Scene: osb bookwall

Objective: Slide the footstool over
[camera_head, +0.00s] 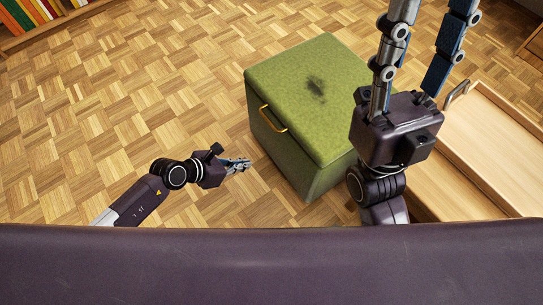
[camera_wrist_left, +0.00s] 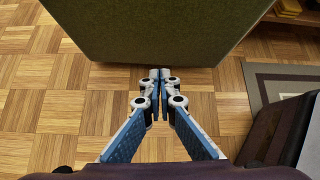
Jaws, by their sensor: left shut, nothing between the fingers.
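The footstool (camera_head: 300,90) is a green box-shaped stool with a brass-coloured handle (camera_head: 272,119) on its left side and a dark smudge on top. It stands on the floor in the middle of the head view. My left gripper (camera_head: 243,164) is shut and empty, low beside the footstool's left side. In the left wrist view, its closed fingertips (camera_wrist_left: 161,75) point at the lower edge of the green footstool (camera_wrist_left: 160,28); whether they touch it I cannot tell. My right gripper (camera_head: 425,25) is raised at the right, fingers apart and empty, hiding the footstool's right edge.
A light wooden bench or low unit (camera_head: 490,145) stands right of the footstool. A bookshelf (camera_head: 40,15) is at the upper left. The parquet floor (camera_head: 120,105) left of the footstool is clear. A grey bordered rug (camera_wrist_left: 275,85) shows in the left wrist view.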

